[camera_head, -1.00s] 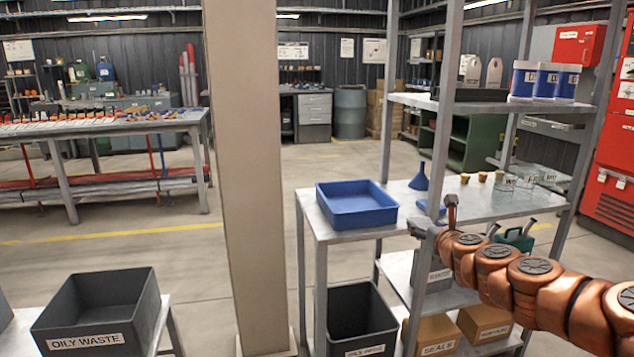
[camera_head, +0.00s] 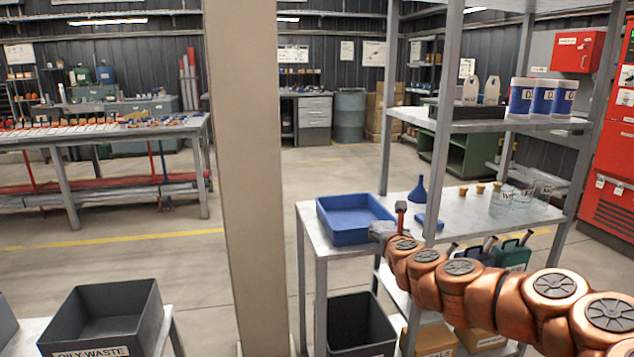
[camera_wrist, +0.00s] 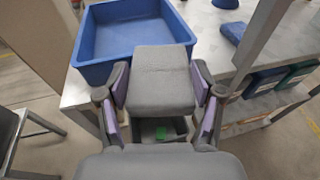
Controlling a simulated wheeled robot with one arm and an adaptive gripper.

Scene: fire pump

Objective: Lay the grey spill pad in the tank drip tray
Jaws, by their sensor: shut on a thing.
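My gripper (camera_wrist: 157,88) is shut on the grey spill pad (camera_wrist: 160,75), a thick grey block held between the purple finger pads in the wrist view. In the head view the gripper (camera_head: 382,231) is at the right front corner of a blue tray (camera_head: 358,235), and the pad is hard to tell from the gripper. The tray is open, shows no label and looks empty; it stands on the grey metal table. In the wrist view the tray (camera_wrist: 102,73) lies just beyond the pad, to the upper left. The pad appears to be outside its near wall.
A shelf post (camera_head: 441,150) rises close to the right of my arm. A blue funnel (camera_head: 417,190), a blue sponge-like block (camera_head: 430,221) and glass beakers (camera_head: 505,203) stand on the table. A dark bin (camera_head: 361,328) is below. A beige column (camera_head: 252,190) stands left.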

